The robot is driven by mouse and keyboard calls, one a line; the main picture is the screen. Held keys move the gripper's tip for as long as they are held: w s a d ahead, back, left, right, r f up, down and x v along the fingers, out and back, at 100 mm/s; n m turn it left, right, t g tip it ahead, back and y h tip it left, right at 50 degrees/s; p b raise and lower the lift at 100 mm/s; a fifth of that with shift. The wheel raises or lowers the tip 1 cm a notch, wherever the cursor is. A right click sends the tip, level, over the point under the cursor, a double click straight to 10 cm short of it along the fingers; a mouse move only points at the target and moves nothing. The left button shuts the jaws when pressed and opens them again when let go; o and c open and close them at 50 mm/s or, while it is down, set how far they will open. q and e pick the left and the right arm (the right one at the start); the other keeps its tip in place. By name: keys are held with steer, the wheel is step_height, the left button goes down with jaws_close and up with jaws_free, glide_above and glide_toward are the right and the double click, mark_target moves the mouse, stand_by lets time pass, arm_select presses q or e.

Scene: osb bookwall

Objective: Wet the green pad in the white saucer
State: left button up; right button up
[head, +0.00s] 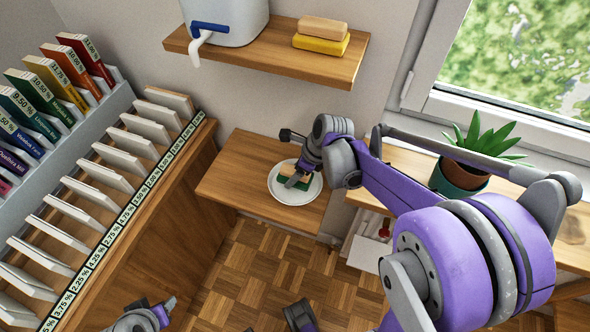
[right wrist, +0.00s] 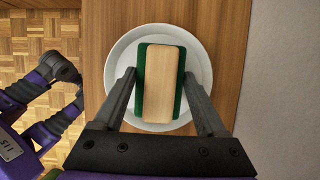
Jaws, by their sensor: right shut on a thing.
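The green pad (right wrist: 181,85) has a pale wooden block as its back and stands over the white saucer (right wrist: 119,60). My right gripper (right wrist: 158,88) has one finger at each long side of it and is shut on it. In the head view the saucer (head: 312,191) rests on a low wooden shelf, and my right gripper (head: 295,176) reaches down into it, partly hiding the pad (head: 285,170). I cannot tell whether the pad touches the saucer. Part of my left arm shows at the bottom left; its jaws are not clear.
A white tank (head: 232,22) with a tap and blue handle stands on the upper shelf (head: 275,55), beside a stacked tan and yellow block (head: 320,44). A potted plant (head: 462,172) stands by the window. A rack of tilted boards (head: 120,150) lines the left.

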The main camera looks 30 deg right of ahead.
mark_target(288, 168)
steer(key=shift+f+b, duration=0.9)
steer(key=shift+f, duration=0.3)
stand_by(0.6)
steer(key=shift+r, duration=0.2)
stand_by(0.8)
steer(key=shift+r+p, duration=1.9)
steer(key=shift+r, duration=0.45)
steer(key=shift+r, duration=0.1)
stand_by(0.5)
steer(key=shift+r+p, duration=1.45)
steer(key=shift+r, duration=0.5)
steer(key=shift+s+f, duration=0.1)
steer(key=shift+f, duration=0.05)
